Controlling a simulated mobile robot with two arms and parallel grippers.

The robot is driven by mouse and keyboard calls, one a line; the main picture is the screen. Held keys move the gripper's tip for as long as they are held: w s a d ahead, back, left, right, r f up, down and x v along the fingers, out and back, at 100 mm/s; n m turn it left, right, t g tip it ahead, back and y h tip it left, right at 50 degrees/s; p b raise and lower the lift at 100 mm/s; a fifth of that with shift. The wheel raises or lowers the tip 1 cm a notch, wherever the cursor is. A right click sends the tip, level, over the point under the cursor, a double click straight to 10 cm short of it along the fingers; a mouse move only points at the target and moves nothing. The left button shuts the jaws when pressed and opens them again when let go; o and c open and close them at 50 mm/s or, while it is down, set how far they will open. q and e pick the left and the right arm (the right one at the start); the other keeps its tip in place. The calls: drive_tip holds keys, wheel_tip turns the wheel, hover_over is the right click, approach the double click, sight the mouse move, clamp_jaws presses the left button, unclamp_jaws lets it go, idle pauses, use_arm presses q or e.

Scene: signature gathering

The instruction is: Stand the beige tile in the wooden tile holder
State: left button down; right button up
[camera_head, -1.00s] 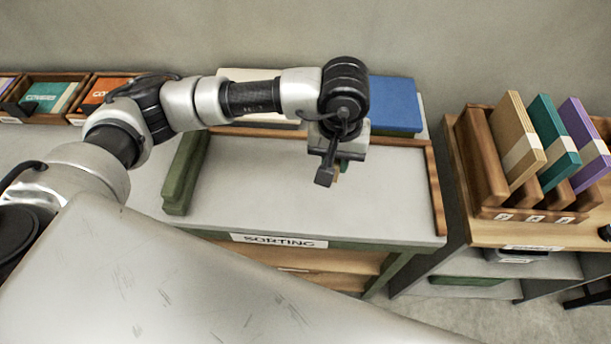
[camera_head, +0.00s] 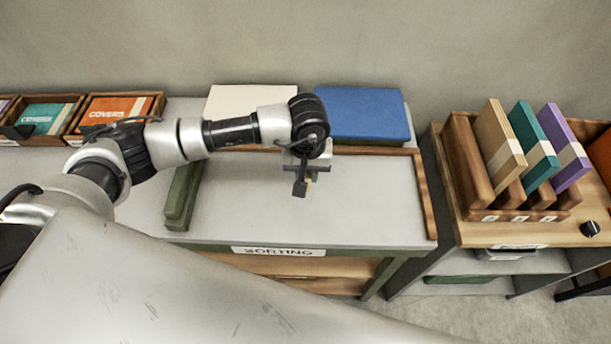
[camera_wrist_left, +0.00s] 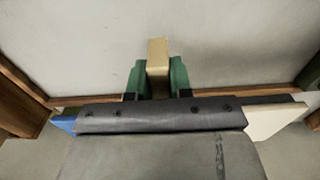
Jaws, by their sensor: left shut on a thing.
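My left gripper (camera_head: 304,190) is shut on a small beige tile, which shows between its green fingertips in the left wrist view (camera_wrist_left: 158,58). The gripper hangs over the grey sorting table, near its back rail; I cannot tell how high. In the head view the tile is mostly hidden by the gripper. A slotted wooden holder (camera_head: 463,165) stands on the right-hand bench, well to the right of the gripper. Beige, teal and purple slabs stand tilted in its slots. I cannot tell whether it is the tile holder. My right gripper is not in view.
A cream slab (camera_head: 230,102) and a blue slab (camera_head: 362,112) lie behind the table's back rail. A green block (camera_head: 182,196) lies along the left side. Wooden cover trays (camera_head: 157,104) stand at the back left. The grey table top (camera_head: 370,200) is clear.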

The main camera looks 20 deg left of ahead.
sight(306, 180)
use_arm(q)
wheel_tip(306, 180, down, 4)
drive_tip(key=shift+a+r+p, duration=0.15)
drive_tip(key=shift+p, duration=0.55)
drive_tip(key=shift+f, duration=0.25)
drive_tip(key=shift+f, duration=0.2)
drive_tip(key=c, duration=1)
unclamp_jaws()
drive_tip(key=shift+r, duration=0.15)
